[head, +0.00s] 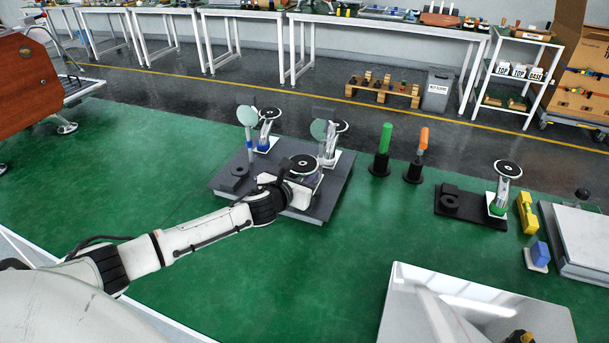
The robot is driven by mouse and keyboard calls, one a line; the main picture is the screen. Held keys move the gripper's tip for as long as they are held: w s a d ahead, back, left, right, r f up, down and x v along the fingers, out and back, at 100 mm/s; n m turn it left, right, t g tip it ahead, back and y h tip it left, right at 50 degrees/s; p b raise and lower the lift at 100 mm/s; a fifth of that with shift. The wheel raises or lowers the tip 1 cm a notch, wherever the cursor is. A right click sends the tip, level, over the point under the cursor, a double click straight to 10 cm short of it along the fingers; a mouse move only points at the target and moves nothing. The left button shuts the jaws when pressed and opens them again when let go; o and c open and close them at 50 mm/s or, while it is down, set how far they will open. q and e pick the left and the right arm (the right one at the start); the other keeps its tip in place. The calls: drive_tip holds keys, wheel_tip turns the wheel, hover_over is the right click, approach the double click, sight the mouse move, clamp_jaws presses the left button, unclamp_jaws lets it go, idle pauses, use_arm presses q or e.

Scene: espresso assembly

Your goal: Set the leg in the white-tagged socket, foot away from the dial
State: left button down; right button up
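A dark grey square platform (340,195) lies on the green floor mat. A lower black ringed disc (304,163) sits near the middle. My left gripper (287,187) reaches over the platform's front beside that disc; whether its fingers grip anything is hidden. A dark piece of my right gripper (519,338) shows at the bottom edge. I cannot make out the leg, the dial or a white tag with certainty.
A green peg (385,140) and an orange peg (423,139) stand in black bases. A black board (471,212) holds another ringed-disc piece (503,180). Yellow (526,212) and blue (540,254) blocks stand right. A reflective panel (405,310) lies in front; mat between is clear.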

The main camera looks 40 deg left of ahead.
use_arm(q)
drive_tip(key=shift+r+p, duration=0.15)
drive_tip(key=shift+p, duration=0.15)
drive_tip(key=shift+f+b, duration=0.9)
drive_tip(key=shift+f, duration=0.55)
idle(0.7)
drive_tip(key=shift+f, duration=0.3)
idle(1.2)
drive_tip(key=c, duration=1.3)
unclamp_jaws()
drive_tip(key=shift+s+f, duration=0.1)
drive_tip(key=shift+f, duration=0.05)
drive_tip(key=shift+p+v, duration=1)
drive_tip(key=shift+v, duration=0.2)
drive_tip(key=p+v, duration=0.2)
drive_tip(key=v, duration=0.1)
drive_tip(key=shift+s+d+r, duration=0.1)
drive_tip(key=shift+s+r, duration=0.15)
